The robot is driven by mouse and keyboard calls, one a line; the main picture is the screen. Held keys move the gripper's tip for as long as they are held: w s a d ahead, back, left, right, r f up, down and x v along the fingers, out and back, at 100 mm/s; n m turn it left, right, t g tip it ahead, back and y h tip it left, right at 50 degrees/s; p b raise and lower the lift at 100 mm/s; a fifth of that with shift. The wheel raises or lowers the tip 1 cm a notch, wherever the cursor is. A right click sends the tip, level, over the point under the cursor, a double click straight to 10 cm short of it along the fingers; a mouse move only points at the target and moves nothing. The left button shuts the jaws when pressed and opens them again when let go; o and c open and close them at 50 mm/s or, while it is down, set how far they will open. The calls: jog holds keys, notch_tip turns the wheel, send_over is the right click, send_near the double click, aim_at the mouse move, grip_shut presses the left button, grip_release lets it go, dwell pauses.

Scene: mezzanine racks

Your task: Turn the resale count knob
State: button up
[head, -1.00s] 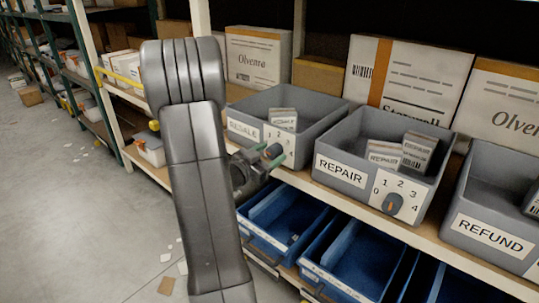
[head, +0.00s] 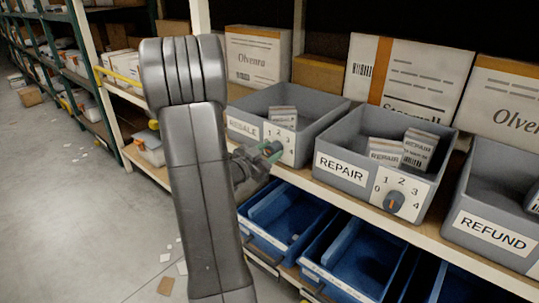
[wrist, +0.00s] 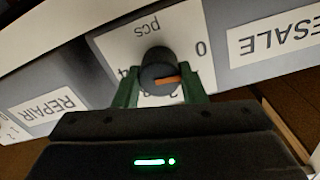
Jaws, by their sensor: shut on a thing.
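The resale bin (head: 313,129) is a grey bin labelled RESALE, with a white number plate (head: 288,147) on its front. The dark resale knob (wrist: 158,66) has an orange pointer that points right in the wrist view, below the upside-down 0. The numbers on that side are partly hidden by a finger. My gripper (head: 272,152) is shut on the knob, with one green finger on each side of it; it also shows in the wrist view (wrist: 160,92). In the head view the knob is mostly hidden by the fingers.
The repair bin (head: 345,171), with its own knob (head: 394,202), stands just to the right, and the refund bin (head: 493,239) is beyond it. Blue bins (head: 285,222) sit on the shelf below. Open floor (head: 90,210) lies to the left.

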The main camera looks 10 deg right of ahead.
jog(key=m+b, duration=0.4)
jog(key=shift+f+m, duration=0.2)
jog(key=shift+m, duration=0.2)
jog(key=shift+r+m+b, duration=0.1)
jog(key=shift+m+b, duration=1)
jog(key=shift+m, duration=0.4)
jog(key=o, duration=1)
jog(key=shift+s, duration=0.1)
jog(key=p+v, duration=0.1)
jog(key=v, duration=1.2)
jog(key=shift+s+a+r+p, duration=0.1)
jog(key=shift+s+a+p, duration=0.15)
jog(key=shift+s+p, duration=0.05)
jog(key=shift+w+d, duration=0.1)
